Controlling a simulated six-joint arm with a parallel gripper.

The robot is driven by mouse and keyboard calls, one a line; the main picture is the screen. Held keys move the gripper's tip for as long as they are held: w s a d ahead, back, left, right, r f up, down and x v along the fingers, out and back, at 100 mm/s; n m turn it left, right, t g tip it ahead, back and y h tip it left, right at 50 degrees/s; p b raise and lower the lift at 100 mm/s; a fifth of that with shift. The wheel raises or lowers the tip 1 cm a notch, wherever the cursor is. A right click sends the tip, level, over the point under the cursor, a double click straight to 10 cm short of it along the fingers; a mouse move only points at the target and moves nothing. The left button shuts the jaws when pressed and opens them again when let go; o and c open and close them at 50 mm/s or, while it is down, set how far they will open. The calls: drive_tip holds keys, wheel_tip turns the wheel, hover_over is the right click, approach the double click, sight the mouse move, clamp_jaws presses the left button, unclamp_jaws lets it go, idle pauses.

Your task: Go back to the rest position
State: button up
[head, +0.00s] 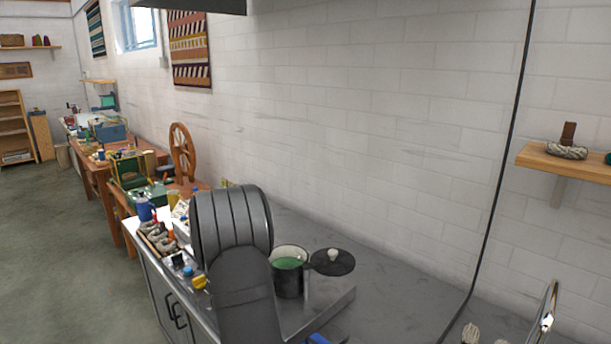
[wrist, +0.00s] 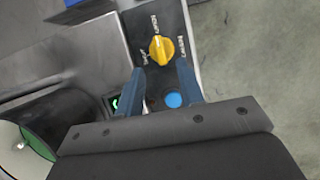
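My gripper (wrist: 160,68) shows in the wrist view with its two blue-grey fingers apart and nothing held between them. Just past the fingertips is a yellow knob (wrist: 161,48) on a dark control panel with white lettering. A round blue button (wrist: 173,100) lies below the knob, seen between the fingers, and a small green-lit display (wrist: 115,102) is at the left. The knob also shows in the head view (head: 199,282), left of my dark arm. My fingers are hidden behind the arm in the head view.
A dark pot (head: 289,283) with green liquid stands right of my arm, with a black lid (head: 333,262) beside it. The grey counter (head: 400,290) is clear farther right. A wall shelf (head: 568,164) juts out at the right. Worktables with a spinning wheel (head: 182,152) stand at the left.

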drive_tip(key=x, duration=0.6)
drive_tip(key=shift+s+d+f, duration=0.1)
drive_tip(key=shift+f, duration=0.05)
drive_tip(key=n+t+h, duration=0.1)
drive_tip(key=n, duration=0.3)
drive_tip(key=shift+s+n, duration=0.1)
drive_tip(key=shift+n, duration=0.3)
drive_tip(key=n+t, duration=0.1)
drive_tip(key=n, duration=0.2)
drive_tip(key=n+t, duration=0.1)
drive_tip(key=n, duration=0.2)
drive_tip(key=shift+s+t, duration=0.1)
drive_tip(key=shift+t, duration=0.3)
drive_tip(key=shift+h, duration=0.3)
wheel_tip(320, 180, up, 17)
drive_tip(key=m+y, duration=0.5)
drive_tip(key=m, duration=0.3)
drive_tip(key=shift+g, duration=0.3)
wheel_tip(320, 180, down, 17)
drive_tip(key=shift+d, duration=0.2)
